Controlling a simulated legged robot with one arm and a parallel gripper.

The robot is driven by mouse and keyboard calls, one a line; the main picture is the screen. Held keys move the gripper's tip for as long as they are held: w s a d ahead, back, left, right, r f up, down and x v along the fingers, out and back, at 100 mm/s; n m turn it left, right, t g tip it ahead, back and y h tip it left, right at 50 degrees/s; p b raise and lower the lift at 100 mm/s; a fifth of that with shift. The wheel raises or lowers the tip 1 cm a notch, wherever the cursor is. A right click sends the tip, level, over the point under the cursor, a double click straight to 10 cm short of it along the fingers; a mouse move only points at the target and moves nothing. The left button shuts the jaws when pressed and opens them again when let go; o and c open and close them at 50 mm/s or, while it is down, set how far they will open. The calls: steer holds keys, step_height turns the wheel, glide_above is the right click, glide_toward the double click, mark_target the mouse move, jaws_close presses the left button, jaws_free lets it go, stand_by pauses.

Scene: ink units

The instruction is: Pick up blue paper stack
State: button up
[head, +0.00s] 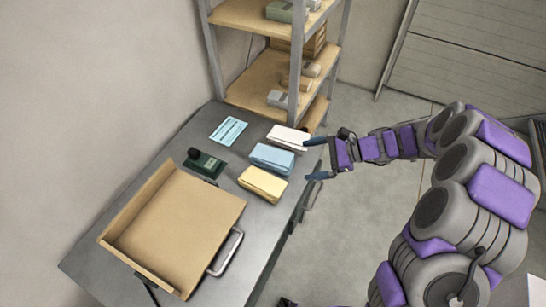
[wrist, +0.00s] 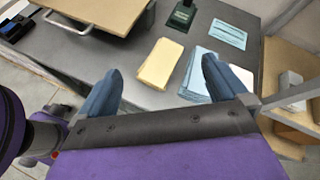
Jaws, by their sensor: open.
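The blue paper stack (head: 272,158) lies on the grey table between a white stack (head: 288,137) and a yellow stack (head: 263,183). My gripper (head: 312,160) is open and empty at the table's right edge, just right of the blue stack and apart from it. In the wrist view, the yellow stack (wrist: 160,63) shows between the fingertips of my gripper (wrist: 161,66). The blue stack (wrist: 194,72) shows at the right finger, which hides part of it.
A wooden tray (head: 180,225) with a metal handle fills the table's near left. A dark green stamp (head: 204,164) and a flat light-blue printed sheet (head: 228,130) lie behind the stacks. A shelf unit (head: 262,80) stands at the table's far end. Open floor lies right of the table.

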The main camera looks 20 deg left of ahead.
steer(key=w+f+m+t+y+p, duration=0.1)
steer(key=w+f+m+t, duration=0.1)
steer(key=w+f+m, duration=0.35)
steer(key=m+t, duration=0.1)
glide_toward(280, 158)
steer(key=shift+y, duration=0.3)
steer(key=b+x, duration=0.1)
steer(key=x, duration=0.2)
steer(key=b+x, duration=0.1)
steer(key=x, duration=0.7)
steer(key=shift+f+b, duration=0.35)
steer(key=shift+b, duration=0.05)
steer(key=shift+r, duration=0.1)
steer(key=shift+d, duration=0.1)
steer(key=shift+c, duration=0.3)
steer(key=c, duration=0.3)
steer(key=shift+s, duration=0.1)
steer(key=c, duration=0.9)
